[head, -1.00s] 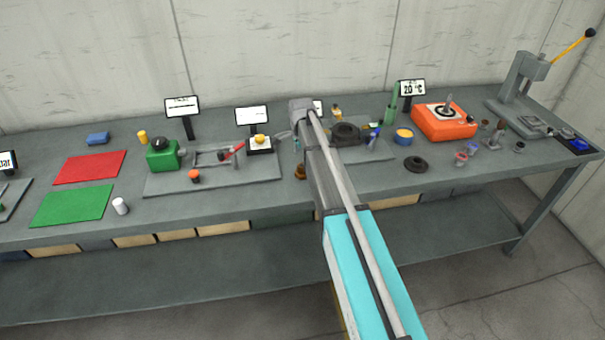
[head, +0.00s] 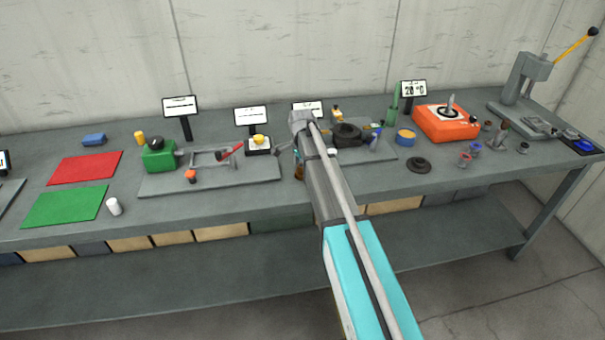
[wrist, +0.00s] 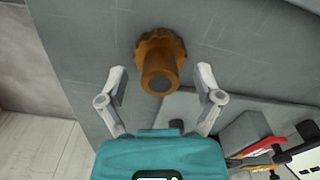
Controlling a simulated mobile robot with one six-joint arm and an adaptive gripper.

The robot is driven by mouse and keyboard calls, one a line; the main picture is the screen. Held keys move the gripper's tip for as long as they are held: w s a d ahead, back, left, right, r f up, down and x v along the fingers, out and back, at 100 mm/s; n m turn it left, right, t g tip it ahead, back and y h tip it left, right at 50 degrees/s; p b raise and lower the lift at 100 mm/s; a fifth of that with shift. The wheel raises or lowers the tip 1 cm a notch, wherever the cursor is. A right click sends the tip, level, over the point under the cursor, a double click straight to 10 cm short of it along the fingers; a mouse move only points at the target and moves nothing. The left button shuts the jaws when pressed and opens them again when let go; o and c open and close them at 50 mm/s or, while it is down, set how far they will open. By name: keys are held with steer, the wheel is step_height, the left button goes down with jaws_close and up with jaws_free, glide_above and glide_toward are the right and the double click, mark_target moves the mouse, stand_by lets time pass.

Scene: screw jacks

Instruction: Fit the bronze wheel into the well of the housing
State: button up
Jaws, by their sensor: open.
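The bronze wheel (wrist: 160,62) stands on the grey bench in the wrist view, with a toothed rim and a raised hub with a dark bore facing the camera. In the head view a small bronze part of it (head: 299,172) shows beside my arm, which hides the rest. My gripper (wrist: 161,76) is open, with one finger on each side of the hub and a gap on both sides.
A grey plate (head: 160,187) left of my arm carries a green box (head: 159,156), a frame and a red-handled tool. A dark ring (head: 419,165) lies right of my arm near an orange box (head: 446,123).

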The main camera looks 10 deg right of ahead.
jaws_close()
stand_by(0.5)
steer(key=shift+r, duration=0.1)
step_height(320, 180, up, 3)
steer(key=p, duration=0.3)
steer(key=s+d+r+p, duration=0.3)
steer(key=s+r+p, duration=0.6)
steer(key=s, duration=0.4)
steer(key=shift+s+r+p, duration=0.3)
steer(key=shift+r+p, duration=0.1)
steer(key=shift+p, duration=0.1)
steer(key=shift+d, duration=0.1)
